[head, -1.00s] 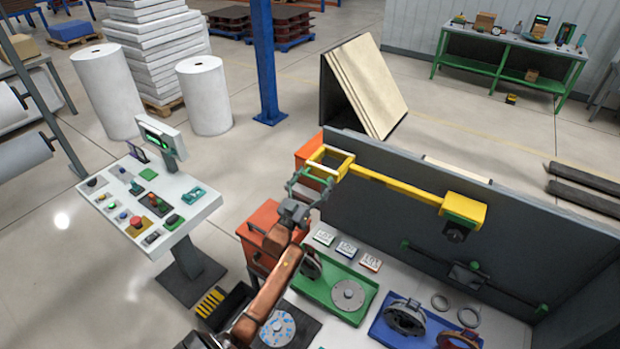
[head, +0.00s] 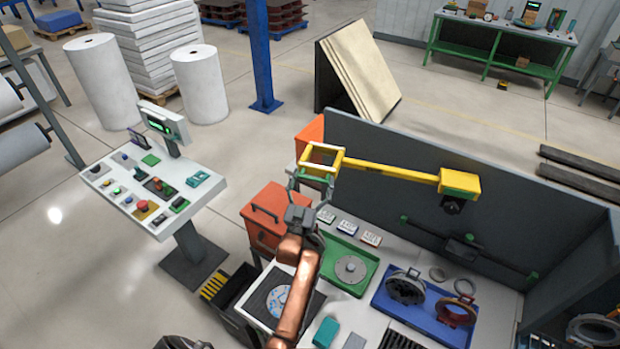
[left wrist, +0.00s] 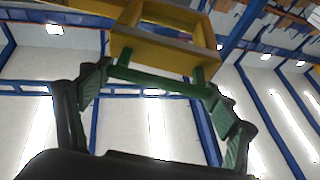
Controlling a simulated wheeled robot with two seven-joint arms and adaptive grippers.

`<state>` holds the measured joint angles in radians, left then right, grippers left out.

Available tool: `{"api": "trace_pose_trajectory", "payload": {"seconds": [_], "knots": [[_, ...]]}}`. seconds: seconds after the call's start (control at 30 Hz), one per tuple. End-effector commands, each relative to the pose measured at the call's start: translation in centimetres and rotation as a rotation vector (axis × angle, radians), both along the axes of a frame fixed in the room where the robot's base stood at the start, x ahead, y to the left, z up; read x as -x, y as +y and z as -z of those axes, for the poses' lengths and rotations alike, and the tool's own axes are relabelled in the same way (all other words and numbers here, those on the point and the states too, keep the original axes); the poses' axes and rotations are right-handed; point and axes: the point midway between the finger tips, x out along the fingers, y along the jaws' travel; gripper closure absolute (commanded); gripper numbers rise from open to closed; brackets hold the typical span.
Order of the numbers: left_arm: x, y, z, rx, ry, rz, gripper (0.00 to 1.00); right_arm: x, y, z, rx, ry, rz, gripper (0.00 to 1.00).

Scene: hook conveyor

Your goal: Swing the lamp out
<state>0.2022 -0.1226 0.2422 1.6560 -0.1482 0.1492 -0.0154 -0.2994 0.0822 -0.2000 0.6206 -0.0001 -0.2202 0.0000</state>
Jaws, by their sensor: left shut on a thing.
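The lamp is a yellow arm (head: 392,172) standing out in front of the dark panel. A boxy yellow-and-green block (head: 460,182) with a dark round part under it is at its right end. An open rectangular yellow frame (head: 322,160) is at its left end and shows large in the left wrist view (left wrist: 160,50). My left gripper (head: 312,186) is at the frame's near side. In the left wrist view my left gripper (left wrist: 160,84) has its fingers either side of a green bar below the frame, shut on it. My right gripper is not in view.
The dark panel (head: 400,150) stands behind the arm. Below are a green tray (head: 340,278) with a disc, and a blue tray (head: 385,308) with ring parts. A red cabinet (head: 262,215) and a control console (head: 150,190) stand to the left.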

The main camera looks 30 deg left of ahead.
Motion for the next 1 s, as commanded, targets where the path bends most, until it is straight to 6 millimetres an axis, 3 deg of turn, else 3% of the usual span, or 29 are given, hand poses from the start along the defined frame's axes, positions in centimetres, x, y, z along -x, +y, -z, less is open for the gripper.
{"api": "trace_pose_trajectory", "payload": {"seconds": [0.03,0.07,0.3,0.67,0.77,1.0], "knots": [[0.0,0.0,0.1,0.003,0.001,0.001,0.62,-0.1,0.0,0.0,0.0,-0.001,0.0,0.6],[0.0,0.0,0.1,0.003,0.001,0.001,0.18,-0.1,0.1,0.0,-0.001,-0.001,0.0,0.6],[0.1,0.1,0.0,0.002,0.0,-0.001,0.01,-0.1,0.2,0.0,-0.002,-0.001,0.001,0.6],[0.1,0.1,-0.4,0.0,-0.002,-0.002,0.0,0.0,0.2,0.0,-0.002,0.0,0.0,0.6],[0.1,0.1,-1.4,-0.001,-0.003,-0.001,0.0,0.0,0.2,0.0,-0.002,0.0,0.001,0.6],[0.1,0.1,-6.0,0.0,-0.005,-0.001,0.0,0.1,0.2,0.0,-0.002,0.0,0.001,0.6]]}}
